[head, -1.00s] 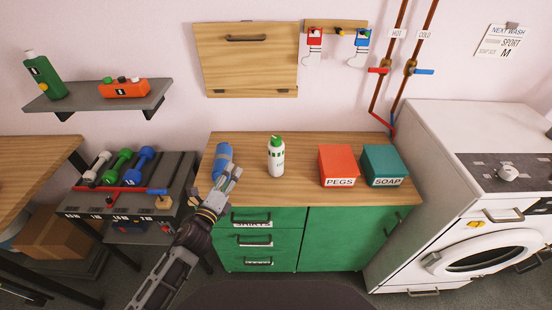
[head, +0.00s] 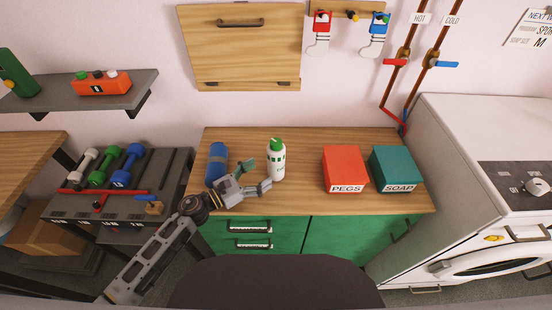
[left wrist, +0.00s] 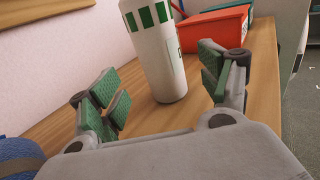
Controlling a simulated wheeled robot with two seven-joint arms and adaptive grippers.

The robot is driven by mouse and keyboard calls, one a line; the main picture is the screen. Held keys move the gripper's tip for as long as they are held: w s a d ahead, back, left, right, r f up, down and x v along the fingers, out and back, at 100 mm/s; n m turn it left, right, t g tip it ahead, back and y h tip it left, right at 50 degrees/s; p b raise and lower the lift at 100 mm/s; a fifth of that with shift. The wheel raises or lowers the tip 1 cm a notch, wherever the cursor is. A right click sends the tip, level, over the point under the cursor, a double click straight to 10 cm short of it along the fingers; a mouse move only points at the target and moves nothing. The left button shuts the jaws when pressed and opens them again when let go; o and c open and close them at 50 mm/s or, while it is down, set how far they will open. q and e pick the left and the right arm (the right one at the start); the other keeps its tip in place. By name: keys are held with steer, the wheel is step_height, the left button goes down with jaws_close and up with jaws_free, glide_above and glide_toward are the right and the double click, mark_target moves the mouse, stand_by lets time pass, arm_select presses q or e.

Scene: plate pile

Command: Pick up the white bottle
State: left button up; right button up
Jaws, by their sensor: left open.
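The white bottle (head: 276,163) with a green cap and green squares stands upright on the wooden counter. In the left wrist view the bottle (left wrist: 155,50) stands ahead, between the two fingers in the picture, its top cut off. My left gripper (head: 257,176) is open, just left of and in front of the bottle. In the left wrist view its green-padded fingers (left wrist: 165,88) are spread apart with nothing between the pads. I cannot tell if a finger touches the bottle. My right gripper is not in view.
A blue bottle (head: 217,160) stands close left of my gripper. The red PEGS box (head: 345,168) and teal SOAP box (head: 397,168) stand to the right. The counter (head: 300,200) has bare room between bottle and boxes. A dumbbell rack (head: 100,215) is at left.

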mark_target(269, 168)
arm_select(q)
steer(key=shift+d, duration=0.1)
steer(key=shift+w+d, duration=0.45)
steer(key=shift+d, duration=0.05)
steer(key=shift+w+d+p, duration=0.2)
steer(key=shift+d+p, duration=0.1)
steer(key=shift+d, duration=0.1)
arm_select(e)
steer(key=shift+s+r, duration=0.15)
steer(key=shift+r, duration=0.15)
arm_select(q)
steer(key=shift+p+x, duration=0.55)
steer(key=shift+x, duration=0.65)
steer(key=shift+p+x, duration=0.35)
steer(key=shift+x, duration=1)
steer(key=shift+f, duration=0.1)
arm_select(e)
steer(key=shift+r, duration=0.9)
